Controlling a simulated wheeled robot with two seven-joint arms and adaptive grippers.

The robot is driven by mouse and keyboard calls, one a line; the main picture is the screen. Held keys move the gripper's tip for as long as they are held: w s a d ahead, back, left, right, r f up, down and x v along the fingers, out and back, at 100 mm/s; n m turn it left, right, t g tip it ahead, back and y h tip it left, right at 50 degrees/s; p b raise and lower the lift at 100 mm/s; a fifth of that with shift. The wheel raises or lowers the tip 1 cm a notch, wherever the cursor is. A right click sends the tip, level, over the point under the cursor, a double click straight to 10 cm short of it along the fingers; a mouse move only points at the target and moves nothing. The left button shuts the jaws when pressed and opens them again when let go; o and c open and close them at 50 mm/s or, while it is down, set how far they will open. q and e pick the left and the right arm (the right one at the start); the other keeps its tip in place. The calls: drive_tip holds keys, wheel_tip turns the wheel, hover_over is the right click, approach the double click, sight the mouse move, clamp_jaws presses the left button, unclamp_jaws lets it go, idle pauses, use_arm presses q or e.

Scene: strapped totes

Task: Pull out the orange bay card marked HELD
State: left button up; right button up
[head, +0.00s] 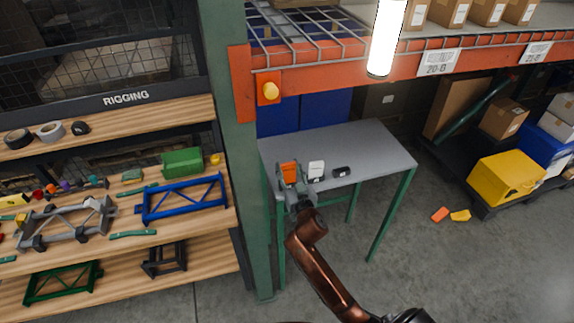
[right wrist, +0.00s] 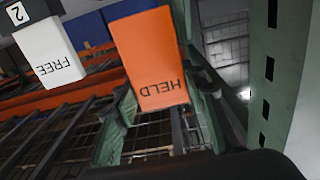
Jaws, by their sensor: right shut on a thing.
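The orange bay card (head: 289,171) is at the near left of the grey table (head: 375,151). In the right wrist view the orange card (right wrist: 150,62) appears large and upside down, with HELD printed on it. My right gripper (head: 292,187) is shut on the orange card, and its fingers hide the lower part. I cannot tell whether the card still touches a holder. A white card (head: 316,167) stands to its right; in the right wrist view the white card (right wrist: 52,55) reads FREE, beside a black block (right wrist: 25,14) marked 2. My left gripper is not in view.
A small black block (head: 342,172) lies right of the white card. A green post (head: 228,150) rises close to the left of the table. A rack beam (head: 330,72) crosses above it. Most of the tabletop is clear. Loaded wooden shelves (head: 120,262) stand left.

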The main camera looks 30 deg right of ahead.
drive_tip(key=p+v, duration=0.1)
drive_tip(key=v, duration=0.7)
drive_tip(key=shift+p, duration=0.35)
drive_tip(key=shift+w, duration=0.1)
